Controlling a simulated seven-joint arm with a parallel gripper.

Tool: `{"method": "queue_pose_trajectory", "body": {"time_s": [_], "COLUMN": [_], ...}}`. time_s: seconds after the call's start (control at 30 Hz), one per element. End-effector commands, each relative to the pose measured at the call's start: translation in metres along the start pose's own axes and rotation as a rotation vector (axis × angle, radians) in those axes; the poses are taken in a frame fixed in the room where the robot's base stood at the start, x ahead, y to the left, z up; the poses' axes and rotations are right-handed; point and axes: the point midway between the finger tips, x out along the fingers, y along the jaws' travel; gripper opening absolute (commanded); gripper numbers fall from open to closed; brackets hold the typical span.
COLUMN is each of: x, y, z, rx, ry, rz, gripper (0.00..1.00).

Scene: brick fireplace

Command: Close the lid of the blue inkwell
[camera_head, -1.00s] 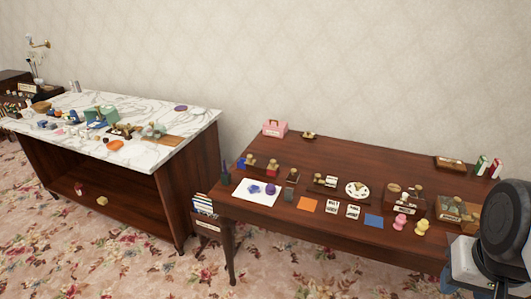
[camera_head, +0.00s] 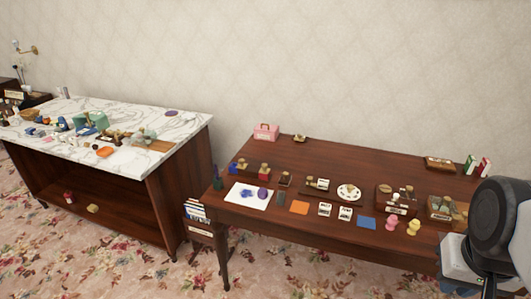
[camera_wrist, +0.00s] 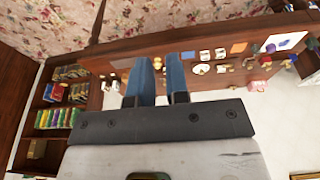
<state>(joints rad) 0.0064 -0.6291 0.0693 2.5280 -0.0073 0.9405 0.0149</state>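A small blue block with a brass-coloured top (camera_head: 238,167), which looks like the blue inkwell, stands at the left end of the brown wooden desk (camera_head: 330,160). A similar red one (camera_head: 264,170) stands to its right. Whether the blue one's lid is up or down is too small to tell. My gripper (camera_wrist: 161,65) shows in the wrist view as two blue fingers apart, with nothing between them. In the head view my arm is at the lower right edge, far from the blue inkwell. The inkwell cannot be made out surely in the wrist view.
White paper with a purple ball (camera_head: 263,193) lies in front of the inkwells. A pink box (camera_head: 266,131) stands behind. Cards, a white plate (camera_head: 349,192) and wooden boxes fill the desk's front. The desk's middle back is clear. A marble-topped table (camera_head: 150,120) stands left.

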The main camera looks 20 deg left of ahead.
Motion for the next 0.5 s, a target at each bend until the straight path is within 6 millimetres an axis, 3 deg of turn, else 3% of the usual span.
{"method": "queue_pose_trajectory", "body": {"time_s": [0.1,0.27,0.5], "x": [-0.001,-0.003,-0.002], "y": [-0.003,-0.013,-0.038], "z": [-0.010,-0.035,-0.091], "rx": [-0.007,-0.026,-0.064], "ry": [0.001,0.003,0.010], "rz": [-0.010,-0.036,-0.096], "gripper": [0.00,0.00,0.00]}}
